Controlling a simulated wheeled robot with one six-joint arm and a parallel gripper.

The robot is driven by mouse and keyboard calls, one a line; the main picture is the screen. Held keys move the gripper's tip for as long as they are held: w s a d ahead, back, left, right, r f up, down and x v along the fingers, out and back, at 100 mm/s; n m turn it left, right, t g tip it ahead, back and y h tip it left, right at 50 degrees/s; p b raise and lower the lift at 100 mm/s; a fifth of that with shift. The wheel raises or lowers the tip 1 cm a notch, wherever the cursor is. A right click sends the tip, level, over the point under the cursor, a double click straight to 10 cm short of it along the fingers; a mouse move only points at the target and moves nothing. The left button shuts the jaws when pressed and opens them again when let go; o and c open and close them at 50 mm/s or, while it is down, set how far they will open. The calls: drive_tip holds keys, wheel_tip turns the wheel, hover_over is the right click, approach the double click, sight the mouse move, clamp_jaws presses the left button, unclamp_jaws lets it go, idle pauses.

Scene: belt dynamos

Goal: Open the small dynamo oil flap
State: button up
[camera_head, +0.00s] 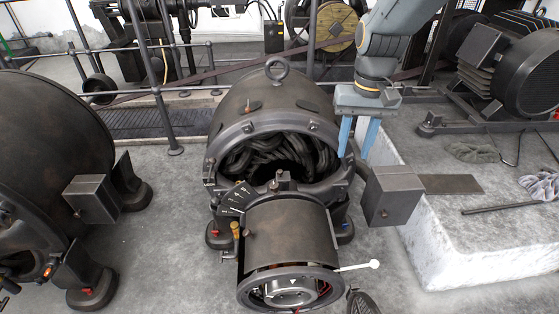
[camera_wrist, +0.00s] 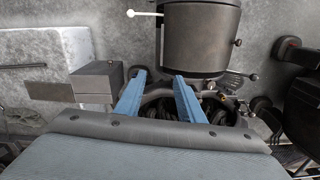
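The dynamo (camera_head: 228,128) stands in the middle of the head view, with a lifting ring on top and dark windings in its open end. A smaller dark cylinder (camera_head: 285,232) sits in front of it; it also shows in the wrist view (camera_wrist: 200,40). I cannot tell which part is the oil flap. My gripper (camera_head: 358,150) points down right of the windings opening, its blue fingers apart and empty. The wrist view shows the gap between the fingertips (camera_wrist: 160,76).
A dark box (camera_head: 390,196) stands close to the right, beside a pale concrete plinth (camera_head: 460,250). A white-knobbed lever (camera_head: 360,266) sticks out from the front cylinder. Another large machine (camera_head: 50,150) stands at the left. Railings (camera_head: 158,90) run behind.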

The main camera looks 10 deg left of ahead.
drive_tip(key=w+a+f+p, duration=0.3)
drive_tip(key=w+a+f, duration=0.3)
drive_tip(key=w+a, duration=0.45)
drive_tip(key=n+p, duration=0.1)
drive_tip(key=p, duration=0.2)
hover_over(280, 171)
wheel_tip(280, 171, down, 9)
drive_tip(key=shift+r, duration=0.15)
drive_tip(key=shift+f, duration=3.5)
clamp_jaws()
